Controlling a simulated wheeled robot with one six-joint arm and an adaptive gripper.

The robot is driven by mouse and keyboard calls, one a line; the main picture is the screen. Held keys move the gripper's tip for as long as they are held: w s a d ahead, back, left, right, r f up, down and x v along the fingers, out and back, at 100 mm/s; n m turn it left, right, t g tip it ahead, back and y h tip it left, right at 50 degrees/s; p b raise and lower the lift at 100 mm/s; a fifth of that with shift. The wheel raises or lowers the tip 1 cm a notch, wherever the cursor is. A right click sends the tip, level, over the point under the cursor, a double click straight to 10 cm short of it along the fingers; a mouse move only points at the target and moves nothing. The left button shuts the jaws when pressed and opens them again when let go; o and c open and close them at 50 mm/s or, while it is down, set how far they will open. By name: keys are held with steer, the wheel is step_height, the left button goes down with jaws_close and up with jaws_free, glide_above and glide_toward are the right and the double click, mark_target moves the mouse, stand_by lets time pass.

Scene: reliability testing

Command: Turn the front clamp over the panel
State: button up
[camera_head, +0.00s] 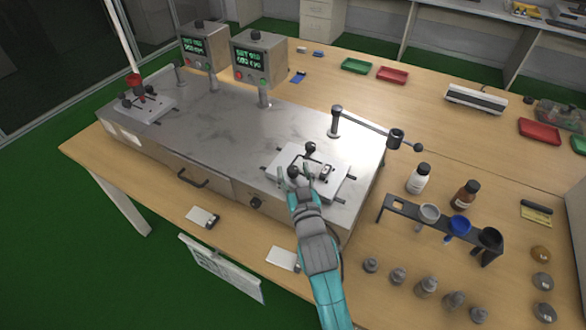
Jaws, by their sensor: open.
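A pale fixture plate (342,184) lies on top of the metal test bench near its right end. On it stands a clamp (311,150) with dark round knobs and a bent rod. A small item, possibly the panel (326,171), lies on the plate to the right of the clamp. My gripper (294,178) reaches in from the lower right. It is open, with its fingers at the plate's front left side, close to a dark knob. The fingers and wrist hide part of the plate's front edge. I cannot tell whether they touch the knob.
A post with a swing arm (370,129) stands behind the plate. A second fixture (148,104) sits at the bench's left end. Two display boxes (259,57) stand at the back. A black rack (399,211) with cups, bottles and several weights is at right. The bench's middle is clear.

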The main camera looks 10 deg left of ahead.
steer(key=shift+w+a, duration=0.25)
steer(key=shift+w, duration=0.4)
jaws_close()
steer(key=shift+a+m+t+h, duration=0.1)
steer(key=shift+m+t+h, duration=0.4)
steer(key=shift+m+h, duration=0.95)
steer(key=shift+h, duration=0.95)
steer(key=shift+m+h, duration=0.95)
steer(key=shift+h, duration=0.35)
steer(key=shift+m+h, duration=0.7)
steer(key=shift+h, duration=0.4)
